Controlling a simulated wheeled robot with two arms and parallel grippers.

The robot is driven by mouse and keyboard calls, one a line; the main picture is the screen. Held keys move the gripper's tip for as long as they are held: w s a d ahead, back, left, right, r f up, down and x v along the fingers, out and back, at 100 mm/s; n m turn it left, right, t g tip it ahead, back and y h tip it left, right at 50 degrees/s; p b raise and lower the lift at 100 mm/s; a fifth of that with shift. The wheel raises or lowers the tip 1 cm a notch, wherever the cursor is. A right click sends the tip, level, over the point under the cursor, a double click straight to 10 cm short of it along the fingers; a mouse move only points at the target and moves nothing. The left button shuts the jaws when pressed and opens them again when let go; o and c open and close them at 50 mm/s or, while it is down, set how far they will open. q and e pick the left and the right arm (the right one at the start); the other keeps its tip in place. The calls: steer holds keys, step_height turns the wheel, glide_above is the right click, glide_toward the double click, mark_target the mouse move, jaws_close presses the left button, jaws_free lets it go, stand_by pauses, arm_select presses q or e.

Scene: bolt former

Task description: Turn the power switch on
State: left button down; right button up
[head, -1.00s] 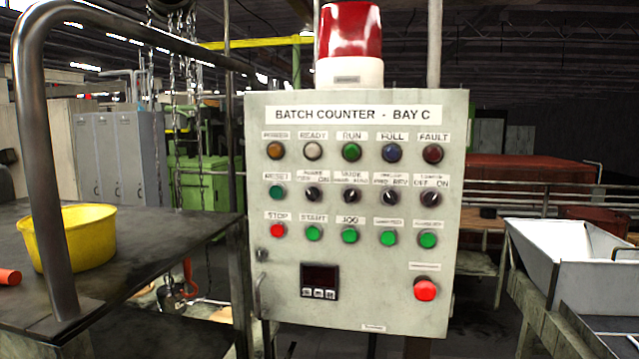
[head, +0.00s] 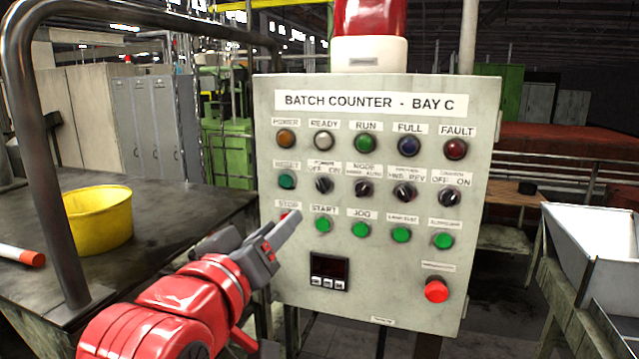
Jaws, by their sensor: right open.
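The power switch (head: 324,185) is a black rotary knob in the second row of the grey control panel (head: 400,280), second from left, under a small label with OFF and ON. Its pointer direction is too small to tell. My red right arm comes in from the bottom left. Its grey right gripper (head: 280,238) is open and empty, in front of the panel's left side, below and left of the switch. It looks apart from the switch; whether a finger touches the panel I cannot tell. The gripper mostly hides the red STOP button (head: 287,215). My left gripper is out of view.
The green RESET button (head: 287,181) sits left of the switch, the green START button (head: 323,224) below it, and the MODE knob (head: 364,189) to its right. A red emergency button (head: 436,290) is lower right. A metal post (head: 50,170) and a table with a yellow bowl (head: 98,220) stand left.

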mark_target(319, 185)
steer(key=p+x, duration=0.6)
steer(key=x, duration=0.9)
steer(key=shift+w+r, duration=0.1)
steer(key=shift+w, duration=0.1)
steer(key=shift+w+d, duration=0.2)
steer(key=shift+w, duration=0.4)
jaws_close()
